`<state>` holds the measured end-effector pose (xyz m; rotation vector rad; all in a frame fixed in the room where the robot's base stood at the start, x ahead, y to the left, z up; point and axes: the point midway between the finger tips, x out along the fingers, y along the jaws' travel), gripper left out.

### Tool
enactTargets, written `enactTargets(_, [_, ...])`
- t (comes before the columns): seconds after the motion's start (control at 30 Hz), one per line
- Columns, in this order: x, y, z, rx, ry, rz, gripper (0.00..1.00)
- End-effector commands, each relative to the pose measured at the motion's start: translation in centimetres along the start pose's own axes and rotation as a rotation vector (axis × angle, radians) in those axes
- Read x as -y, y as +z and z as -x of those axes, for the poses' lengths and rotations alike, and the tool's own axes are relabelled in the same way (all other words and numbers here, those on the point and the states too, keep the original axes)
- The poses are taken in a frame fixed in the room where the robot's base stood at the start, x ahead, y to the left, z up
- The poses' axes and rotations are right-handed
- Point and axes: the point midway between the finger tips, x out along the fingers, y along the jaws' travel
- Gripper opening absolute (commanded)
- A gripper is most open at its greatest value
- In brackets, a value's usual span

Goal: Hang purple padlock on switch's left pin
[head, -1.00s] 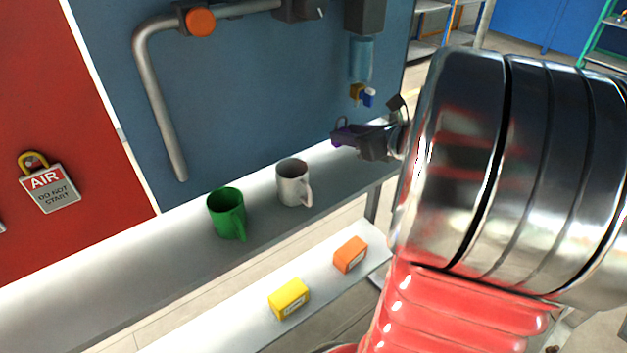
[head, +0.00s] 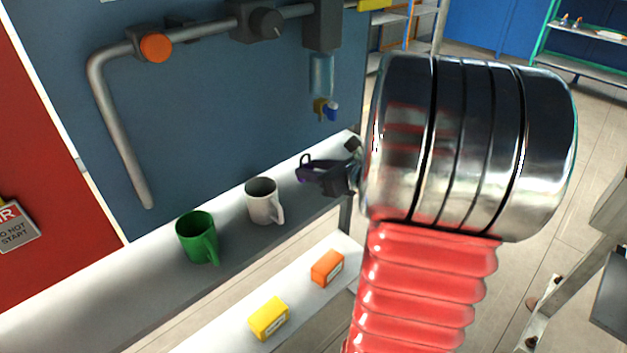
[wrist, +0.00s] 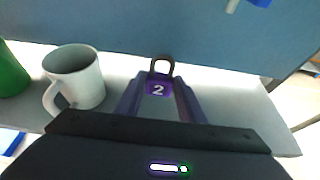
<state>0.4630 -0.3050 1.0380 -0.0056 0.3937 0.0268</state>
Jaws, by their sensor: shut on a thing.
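The purple padlock (wrist: 158,88) has a white "2" on its body and a dark shackle pointing up in the wrist view. My gripper (wrist: 160,100) is shut on its body, with one finger on each side. In the head view, my gripper (head: 325,177) reaches left from my arm above the shelf's right end, right of the white mug. There the padlock (head: 303,169) shows small and dark at the fingertips, partly hidden by them. I cannot make out a switch or its left pin in either view.
A white mug (head: 262,201) and a green mug (head: 197,238) stand on the grey shelf (head: 90,285). A blue panel (head: 205,110) behind carries a pipe (head: 119,130) and a small brass-and-blue valve (head: 326,109). Orange (head: 327,267) and yellow (head: 268,318) boxes lie on the lower shelf.

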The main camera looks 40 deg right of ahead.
Motion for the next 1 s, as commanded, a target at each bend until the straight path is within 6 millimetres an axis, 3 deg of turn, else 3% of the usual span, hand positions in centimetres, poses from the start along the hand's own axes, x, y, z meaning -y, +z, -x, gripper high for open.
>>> enactTargets(0.4, [-0.1, -3.2, -1.4, 0.0, 0.002, -0.003, 0.07])
enactTargets(0.83, [-0.1, -3.6, -1.6, 0.0, 0.002, 0.0, 0.07])
enactTargets(0.87, [-0.1, -3.6, -1.6, 0.0, 0.002, 0.0, 0.37])
enactTargets(1.0, [-0.1, -3.6, -1.6, 0.0, 0.002, 0.0, 0.47])
